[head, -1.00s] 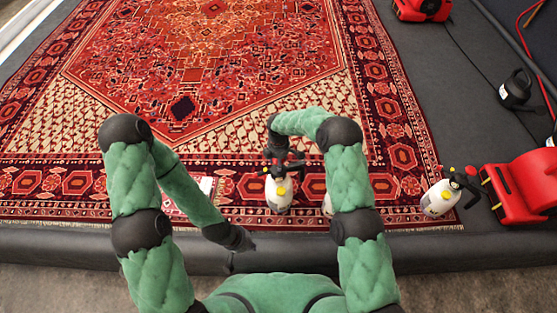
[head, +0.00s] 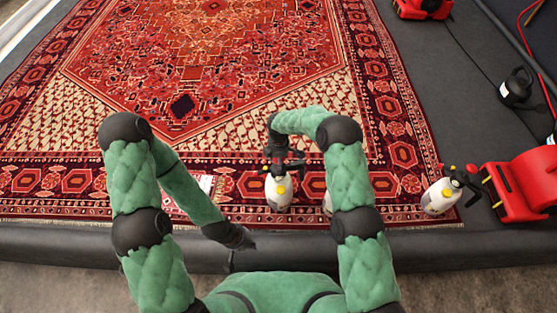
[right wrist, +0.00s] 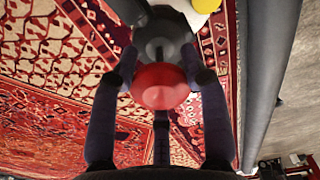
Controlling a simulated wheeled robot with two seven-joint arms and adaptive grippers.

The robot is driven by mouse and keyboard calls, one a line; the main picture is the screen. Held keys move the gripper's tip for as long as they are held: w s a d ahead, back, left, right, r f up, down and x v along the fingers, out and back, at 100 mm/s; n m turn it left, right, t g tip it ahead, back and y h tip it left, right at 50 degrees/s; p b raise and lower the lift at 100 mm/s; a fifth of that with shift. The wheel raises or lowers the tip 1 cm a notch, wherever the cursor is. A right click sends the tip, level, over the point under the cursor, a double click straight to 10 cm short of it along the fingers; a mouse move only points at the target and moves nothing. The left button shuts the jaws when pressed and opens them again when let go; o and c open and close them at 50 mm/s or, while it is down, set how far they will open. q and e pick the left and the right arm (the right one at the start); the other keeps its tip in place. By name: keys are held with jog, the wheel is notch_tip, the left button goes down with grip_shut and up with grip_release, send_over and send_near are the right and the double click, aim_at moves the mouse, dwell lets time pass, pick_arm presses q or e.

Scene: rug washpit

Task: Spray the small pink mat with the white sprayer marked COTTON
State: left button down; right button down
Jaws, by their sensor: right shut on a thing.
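A white sprayer (head: 278,193) with a dark top and a yellow spot stands on the large rug in the head view. My right gripper (head: 283,162) is over it, shut on its top. In the right wrist view the fingers surround the sprayer's red knob (right wrist: 160,86). No label can be read, so I cannot tell whether it is the COTTON one. A small pale pinkish patch (head: 206,184), perhaps the pink mat, shows beside my left forearm, which hides most of it. My left gripper (head: 243,241) hangs low near the pit edge, apart from everything; its jaws are unclear.
A second white sprayer (head: 327,204) is mostly hidden behind my right arm. A third (head: 438,197) stands at the rug's right edge, near a red machine (head: 525,185). The rug's middle is clear.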

jog(key=shift+w, duration=0.15)
jog(key=c, duration=0.6)
grip_release()
jog(key=shift+o, duration=0.2)
jog(key=shift+s+f, duration=0.2)
jog(key=shift+s, duration=0.05)
notch_tip(320, 180, up, 12)
jog(key=shift+w+r, duration=0.15)
